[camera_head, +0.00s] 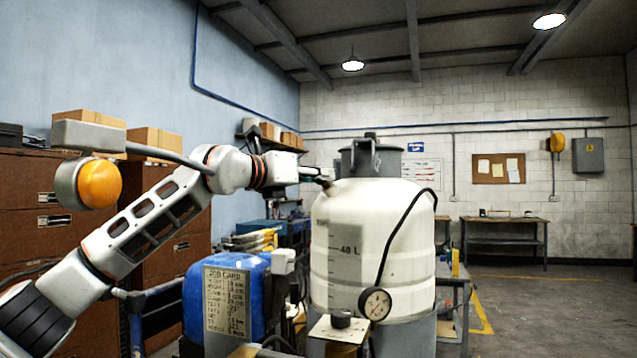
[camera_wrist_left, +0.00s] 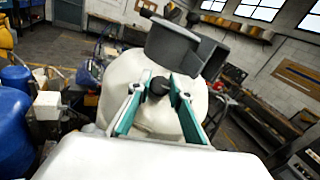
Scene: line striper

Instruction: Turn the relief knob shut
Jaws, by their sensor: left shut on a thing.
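A large white tank (camera_head: 345,225) with a dark grey lid (camera_head: 372,160) stands in the middle of the head view. My left gripper (camera_head: 318,174) reaches in from the left to the upper left shoulder of the tank, just beside the lid. In the left wrist view, the teal-lined fingers of the left gripper (camera_wrist_left: 161,80) are shut on a small dark knob (camera_wrist_left: 158,87), which I take to be the relief knob. The knob's marks and how far it is turned do not show. My right gripper is not in view.
A pressure gauge (camera_head: 375,304) hangs on a black hose at the tank's front. A blue container (camera_head: 250,290) with a card stands to the left. Another dark knob (camera_head: 341,318) sits on a small plate below. The floor at right is open.

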